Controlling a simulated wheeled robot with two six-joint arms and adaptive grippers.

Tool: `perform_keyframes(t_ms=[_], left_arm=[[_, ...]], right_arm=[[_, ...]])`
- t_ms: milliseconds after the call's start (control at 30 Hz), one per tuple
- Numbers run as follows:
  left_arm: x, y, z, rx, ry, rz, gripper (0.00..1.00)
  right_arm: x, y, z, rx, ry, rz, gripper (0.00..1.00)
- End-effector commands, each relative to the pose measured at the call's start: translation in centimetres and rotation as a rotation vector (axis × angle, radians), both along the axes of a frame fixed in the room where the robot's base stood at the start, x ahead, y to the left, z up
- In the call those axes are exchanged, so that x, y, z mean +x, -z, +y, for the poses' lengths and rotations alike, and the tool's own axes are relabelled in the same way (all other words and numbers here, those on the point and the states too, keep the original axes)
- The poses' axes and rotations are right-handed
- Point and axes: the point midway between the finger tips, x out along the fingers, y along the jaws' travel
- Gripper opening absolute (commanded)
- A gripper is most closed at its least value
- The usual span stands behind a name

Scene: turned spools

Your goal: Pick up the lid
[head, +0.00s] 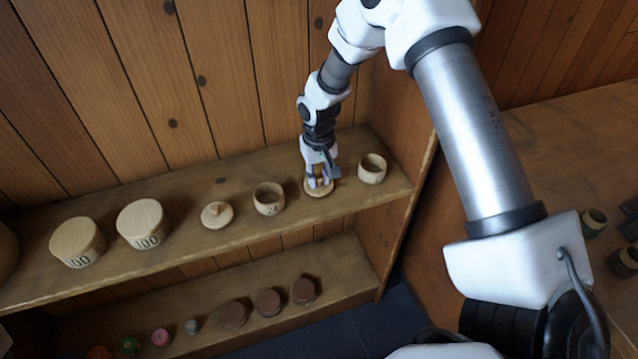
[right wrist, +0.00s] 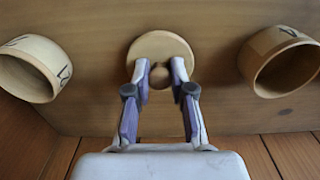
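A round pale wooden lid (head: 319,192) lies on the upper shelf, between two small open pots. In the right wrist view the lid (right wrist: 160,47) is a flat disc with a small round knob (right wrist: 159,75). My right gripper (head: 319,183) points down at this lid from above. In the right wrist view its fingers (right wrist: 160,72) stand apart, one on each side of the knob; they look open, with no clear grip on it. A second knobbed lid (head: 216,214) lies further left on the same shelf. My left gripper is out of view.
Open pots stand left (head: 268,199) and right (head: 372,168) of the lid, close to my right gripper. Two larger tubs marked 100 (head: 144,223) (head: 77,242) stand further left. The lower shelf (head: 340,266) holds several dark discs and coloured spools. A wooden wall rises behind.

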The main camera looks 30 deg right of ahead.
Motion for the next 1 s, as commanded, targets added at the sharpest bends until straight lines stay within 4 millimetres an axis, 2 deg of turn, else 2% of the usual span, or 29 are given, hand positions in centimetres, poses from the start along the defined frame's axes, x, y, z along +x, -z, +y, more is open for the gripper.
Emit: perform_keyframes(t_ms=[33, 433, 567, 733, 867, 1000], left_arm=[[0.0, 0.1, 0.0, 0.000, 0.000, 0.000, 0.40], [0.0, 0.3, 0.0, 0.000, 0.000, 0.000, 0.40], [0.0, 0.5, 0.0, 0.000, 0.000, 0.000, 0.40], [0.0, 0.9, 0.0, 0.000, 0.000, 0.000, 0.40], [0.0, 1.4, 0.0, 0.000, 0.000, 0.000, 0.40], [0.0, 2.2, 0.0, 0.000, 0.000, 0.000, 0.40]], right_arm=[[-0.4, 0.5, 0.0, 0.001, 0.001, 0.010, 0.01], [-0.5, 0.5, 0.1, 0.002, 0.001, 0.015, 0.00], [-0.4, -0.5, 0.1, 0.002, 0.001, 0.012, 0.00], [-0.3, -2.9, 0.1, 0.002, 0.000, 0.007, 0.00], [-2.6, -3.2, 0.6, 0.001, -0.001, 0.010, 0.00], [-6.1, -3.5, 1.5, 0.003, -0.002, 0.008, 0.00]])
